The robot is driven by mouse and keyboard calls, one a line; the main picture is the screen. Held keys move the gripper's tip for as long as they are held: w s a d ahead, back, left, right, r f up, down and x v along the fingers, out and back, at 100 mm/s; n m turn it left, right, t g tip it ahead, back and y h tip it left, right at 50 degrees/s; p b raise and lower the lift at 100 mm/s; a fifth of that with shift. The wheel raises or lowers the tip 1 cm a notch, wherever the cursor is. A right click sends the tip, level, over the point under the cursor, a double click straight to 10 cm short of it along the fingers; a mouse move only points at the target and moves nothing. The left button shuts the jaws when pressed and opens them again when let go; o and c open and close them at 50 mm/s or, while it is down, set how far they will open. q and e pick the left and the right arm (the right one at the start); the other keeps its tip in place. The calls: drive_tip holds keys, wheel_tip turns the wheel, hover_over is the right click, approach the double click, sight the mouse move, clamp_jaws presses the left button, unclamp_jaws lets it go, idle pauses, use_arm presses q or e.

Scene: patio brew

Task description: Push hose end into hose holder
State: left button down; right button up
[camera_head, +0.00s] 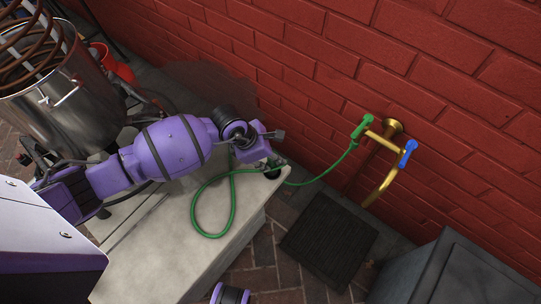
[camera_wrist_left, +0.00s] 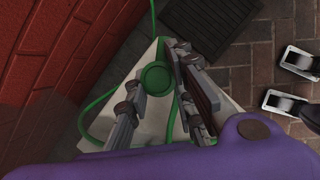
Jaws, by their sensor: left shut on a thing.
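My left gripper (camera_head: 265,150) reaches over the far right corner of the pale bench (camera_head: 225,258). In the left wrist view its fingers (camera_wrist_left: 160,92) close on a round green piece, which I take as the hose end (camera_wrist_left: 156,78). The thin green hose (camera_head: 208,234) lies in a loop on the bench and passes under the gripper. A stretch of it rises to the wall tap (camera_head: 372,130). A dark piece shows below my fingers at the bench corner. I cannot tell whether it is the hose holder.
The red brick wall (camera_head: 320,75) stands close behind the gripper. The brass tap has green and blue handles. A dark mat (camera_head: 330,240) lies on the paving. A grey cabinet (camera_head: 450,270) stands at the lower right. A steel pot (camera_head: 65,105) with a coil stands at left.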

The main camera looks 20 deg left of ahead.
idle(0.4)
use_arm(q)
drive_tip(key=c, duration=1.4)
unclamp_jaws()
drive_tip(key=shift+c, duration=0.2)
drive_tip(key=v, duration=1.2)
drive_tip(key=shift+r, duration=0.1)
wheel_tip(320, 180, up, 7)
drive_tip(key=p, duration=0.5)
use_arm(e)
drive_tip(key=shift+w+r, duration=0.3)
drive_tip(key=shift+r, duration=0.55)
drive_tip(key=shift+w+r, duration=0.3)
drive_tip(key=shift+r, duration=0.55)
drive_tip(key=shift+w+r, duration=0.3)
drive_tip(key=shift+r, duration=0.55)
